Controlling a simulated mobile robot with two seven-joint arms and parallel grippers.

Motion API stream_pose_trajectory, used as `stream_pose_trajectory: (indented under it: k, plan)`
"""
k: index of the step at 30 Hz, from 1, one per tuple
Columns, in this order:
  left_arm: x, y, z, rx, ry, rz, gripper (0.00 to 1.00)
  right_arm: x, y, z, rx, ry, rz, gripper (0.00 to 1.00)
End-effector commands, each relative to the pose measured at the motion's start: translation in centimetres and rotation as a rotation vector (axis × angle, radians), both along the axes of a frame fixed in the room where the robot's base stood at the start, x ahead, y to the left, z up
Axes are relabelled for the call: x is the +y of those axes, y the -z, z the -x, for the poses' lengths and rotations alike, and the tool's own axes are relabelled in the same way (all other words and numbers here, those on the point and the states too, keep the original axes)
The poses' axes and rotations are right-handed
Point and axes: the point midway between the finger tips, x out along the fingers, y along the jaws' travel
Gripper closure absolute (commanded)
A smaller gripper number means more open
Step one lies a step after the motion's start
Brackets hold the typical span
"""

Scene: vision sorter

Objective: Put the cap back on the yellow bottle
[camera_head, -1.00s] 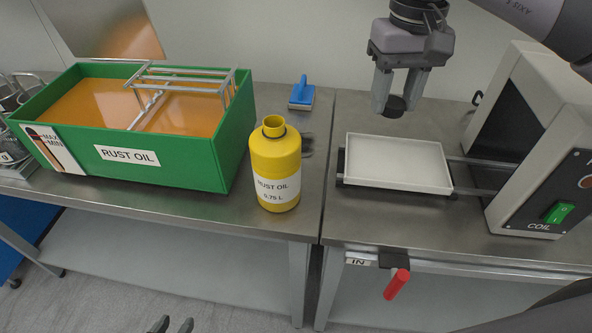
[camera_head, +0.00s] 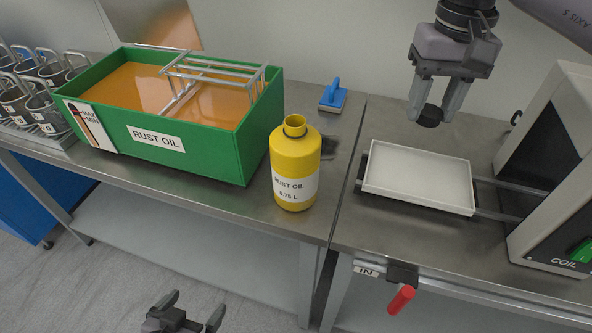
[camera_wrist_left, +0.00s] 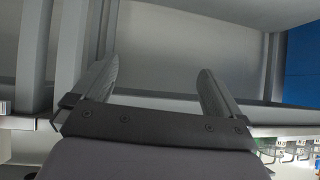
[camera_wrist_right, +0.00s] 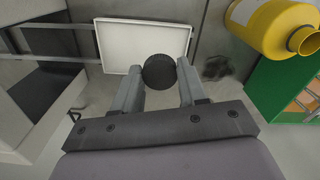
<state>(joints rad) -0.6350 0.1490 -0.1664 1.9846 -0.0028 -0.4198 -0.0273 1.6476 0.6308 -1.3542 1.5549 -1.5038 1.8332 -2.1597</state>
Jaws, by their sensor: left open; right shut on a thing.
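The yellow bottle (camera_head: 296,165), labelled rust oil, stands upright and uncapped on the bench right of the green tank. It also shows in the right wrist view (camera_wrist_right: 272,28), with its open neck in sight. My right gripper (camera_head: 434,114) is shut on the black cap (camera_head: 430,116) and holds it above the white tray, to the right of the bottle. The cap also shows between the fingertips in the right wrist view (camera_wrist_right: 159,71). My left gripper (camera_head: 190,312) is open and empty, low in front of the bench, below the bottle's level.
The green tank (camera_head: 215,150) of orange oil holds a metal rack. A white tray (camera_head: 418,203) lies on rails before the coil machine (camera_head: 560,170). A blue-handled tool (camera_head: 333,97) lies behind the bottle. A red handle (camera_head: 401,299) sticks out at the bench front.

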Motion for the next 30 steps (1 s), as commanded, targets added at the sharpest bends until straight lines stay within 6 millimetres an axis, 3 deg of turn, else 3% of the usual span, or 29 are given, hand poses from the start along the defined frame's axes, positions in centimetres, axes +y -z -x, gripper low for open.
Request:
stream_pose_trajectory:
  k: [5,12,18,23,30]
  plan:
    - [0.2,-4.3,-2.6,-0.038,0.131,-0.210,0.00,6.0,-1.9,-1.0,0.009,0.129,-0.005,0.86]
    - [-0.8,-11.6,-8.9,-0.400,0.512,-0.867,0.00,12.8,-3.6,-1.5,0.023,0.332,-0.001,0.86]
    - [-2.4,-17.6,-12.4,-0.666,0.725,-1.425,0.00,17.7,-4.9,-1.5,0.009,0.491,0.005,0.86]
    - [-4.6,-20.8,-13.9,-0.903,0.857,-1.881,0.00,20.1,-5.5,-1.4,-0.007,0.584,0.006,0.86]
    - [-8.8,-20.5,-12.9,-1.367,1.004,-2.402,0.00,20.0,-5.4,-1.4,-0.005,0.585,0.005,0.86]
